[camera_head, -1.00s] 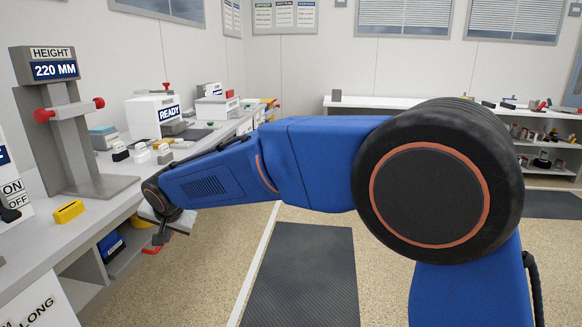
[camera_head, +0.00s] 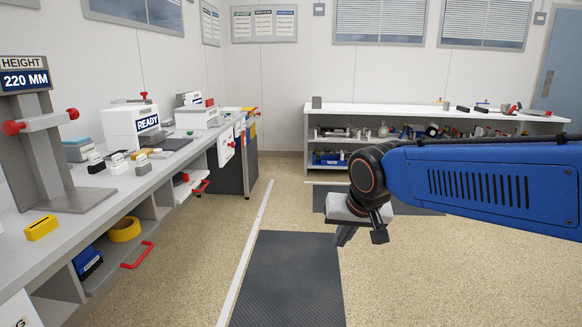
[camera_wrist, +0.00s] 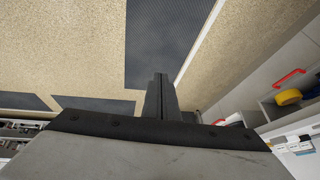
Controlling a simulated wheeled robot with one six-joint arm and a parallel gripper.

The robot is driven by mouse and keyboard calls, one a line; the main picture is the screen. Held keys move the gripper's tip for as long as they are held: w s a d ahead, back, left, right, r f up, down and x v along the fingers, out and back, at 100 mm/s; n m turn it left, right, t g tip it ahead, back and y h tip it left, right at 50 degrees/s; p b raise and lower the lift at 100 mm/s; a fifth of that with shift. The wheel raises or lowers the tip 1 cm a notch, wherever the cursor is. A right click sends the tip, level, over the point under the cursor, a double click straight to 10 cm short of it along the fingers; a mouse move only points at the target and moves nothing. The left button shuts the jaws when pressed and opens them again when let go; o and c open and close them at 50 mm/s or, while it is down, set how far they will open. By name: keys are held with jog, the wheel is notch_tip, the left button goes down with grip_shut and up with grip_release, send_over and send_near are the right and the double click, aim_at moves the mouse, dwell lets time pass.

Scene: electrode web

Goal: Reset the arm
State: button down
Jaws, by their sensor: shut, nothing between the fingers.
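My blue arm reaches in from the right edge of the head view. My gripper (camera_head: 362,236) hangs at its end over the open floor, to the right of the left workbench and apart from it. In the wrist view my gripper (camera_wrist: 161,92) shows its dark fingers together, with nothing between them. The floor and a dark mat (camera_wrist: 165,40) lie below it. It touches nothing.
The left workbench (camera_head: 125,185) carries a height gauge (camera_head: 45,150), a yellow block (camera_head: 41,228) and a white READY box (camera_head: 130,125). A shelf unit (camera_head: 400,112) stands along the back wall. Floor mats (camera_head: 290,280) and bare floor lie between.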

jog(key=s+d+f, duration=0.4)
jog(key=s+d, duration=0.4)
jog(key=s, duration=0.2)
jog(key=s+d+f+h, duration=0.1)
jog(key=s+d+f, duration=0.3)
jog(key=s+d, duration=0.5)
jog(key=shift+s+g+h, duration=0.3)
jog(key=shift+s+g, duration=0.1)
jog(key=shift+s, duration=0.55)
jog(key=shift+f, duration=0.1)
